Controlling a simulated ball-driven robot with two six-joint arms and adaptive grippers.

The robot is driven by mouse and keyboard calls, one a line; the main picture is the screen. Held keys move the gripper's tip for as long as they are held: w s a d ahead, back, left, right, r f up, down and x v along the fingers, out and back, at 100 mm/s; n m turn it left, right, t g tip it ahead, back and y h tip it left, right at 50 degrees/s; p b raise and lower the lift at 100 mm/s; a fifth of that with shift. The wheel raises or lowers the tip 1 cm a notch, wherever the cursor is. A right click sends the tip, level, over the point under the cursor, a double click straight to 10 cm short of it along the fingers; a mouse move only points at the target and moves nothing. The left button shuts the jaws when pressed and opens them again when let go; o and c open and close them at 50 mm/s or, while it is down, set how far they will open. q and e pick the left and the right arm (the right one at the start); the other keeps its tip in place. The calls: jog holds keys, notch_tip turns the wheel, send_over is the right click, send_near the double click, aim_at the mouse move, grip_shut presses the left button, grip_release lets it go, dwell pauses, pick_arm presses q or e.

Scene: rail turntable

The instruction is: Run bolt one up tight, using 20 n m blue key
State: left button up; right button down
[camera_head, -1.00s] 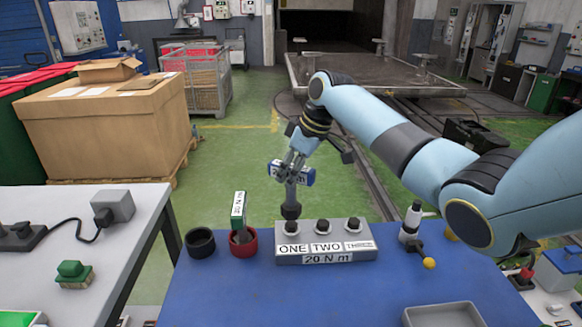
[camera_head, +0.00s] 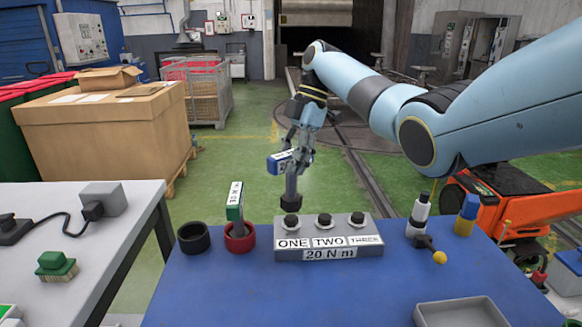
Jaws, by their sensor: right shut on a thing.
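My right gripper (camera_head: 300,148) is shut on the blue key (camera_head: 276,163), whose blue handle with a white label sticks out to the left. Its grey shank points down to a dark socket (camera_head: 290,203). The socket is just above or behind bolt one (camera_head: 291,222), at the left of the grey block (camera_head: 330,246) marked ONE, TWO, THREE and 20 N m. Bolt one's dark head shows below the socket; I cannot tell whether they touch. Bolt two (camera_head: 324,220) and bolt three (camera_head: 357,219) stand to the right. My left gripper is out of view.
A green-labelled key (camera_head: 235,203) stands in a red ring holder (camera_head: 240,240) beside an empty black one (camera_head: 194,238).

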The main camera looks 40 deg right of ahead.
jog(key=n+b, duration=0.1)
jog(key=n+g+b, duration=0.1)
jog(key=n+b, duration=0.1)
jog(key=shift+w+f, duration=0.1)
jog(key=shift+f, duration=0.15)
jog(key=shift+a+r+n+g, duration=0.1)
jog(key=shift+n+g, duration=0.2)
jog(key=shift+n, duration=0.4)
jog(key=shift+r+n+g+h, duration=0.2)
jog(key=shift+n+g+h, duration=0.1)
jog(key=shift+n, duration=0.4)
jog(key=shift+n+g, duration=0.3)
jog(key=shift+n, duration=0.6)
jog(key=n+h+b, duration=0.1)
jog(key=n, duration=0.1)
jog(key=shift+f+n+g, duration=0.1)
jog(key=shift+n+g, duration=0.2)
jog(key=shift+g, duration=0.1)
jog(key=shift+n+h, duration=0.3)
jog(key=shift+n, duration=0.1)
